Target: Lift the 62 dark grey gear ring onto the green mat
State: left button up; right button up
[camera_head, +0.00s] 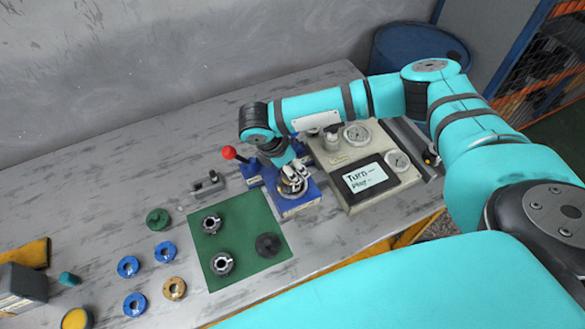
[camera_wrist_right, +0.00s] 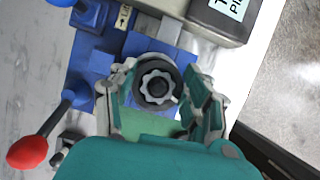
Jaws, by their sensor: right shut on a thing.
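My right gripper (camera_head: 294,180) is low over the blue fixture (camera_head: 299,208). In the right wrist view its fingers (camera_wrist_right: 160,92) stand on both sides of a dark grey gear ring (camera_wrist_right: 143,96), shut on it. A lighter lobed gear shape shows inside the ring's opening. The ring sits at or just above the blue fixture; the exact contact is hidden. The green mat (camera_head: 240,225) lies left of the fixture. It carries two dark and silver round parts (camera_head: 211,223) (camera_head: 222,263) and a dark disc (camera_head: 268,245). My left gripper is not in view.
A red-knobbed lever (camera_head: 229,152) stands beside the fixture. A gauge panel (camera_head: 330,152) is close on its right. A grey block (camera_head: 207,186) is behind the mat. Blue rings (camera_head: 128,267), a brown ring (camera_head: 174,289) and a green part (camera_head: 158,220) lie left of the mat.

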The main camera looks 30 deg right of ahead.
jog(key=shift+r, duration=0.15)
jog(key=shift+r+b, duration=0.35)
jog(key=shift+r, duration=0.3)
jog(key=shift+s+a+r+b, duration=0.15)
jog(key=shift+s+r+b, duration=0.1)
jog(key=shift+r, duration=0.2)
jog(key=shift+s+a+r+b, duration=0.1)
jog(key=shift+r+b, duration=0.1)
jog(key=shift+r, duration=0.25)
jog(key=s+a+r+b, duration=0.1)
jog(key=s+a, duration=0.2)
jog(key=s, duration=0.3)
jog(key=s+a+b, duration=0.1)
jog(key=s+a, duration=0.3)
jog(key=s, duration=0.3)
jog(key=shift+a+r, duration=0.25)
jog(key=shift+r, duration=0.1)
jog(key=shift+s, duration=0.1)
jog(key=shift+r+p, duration=0.8)
jog(key=shift+p, duration=0.4)
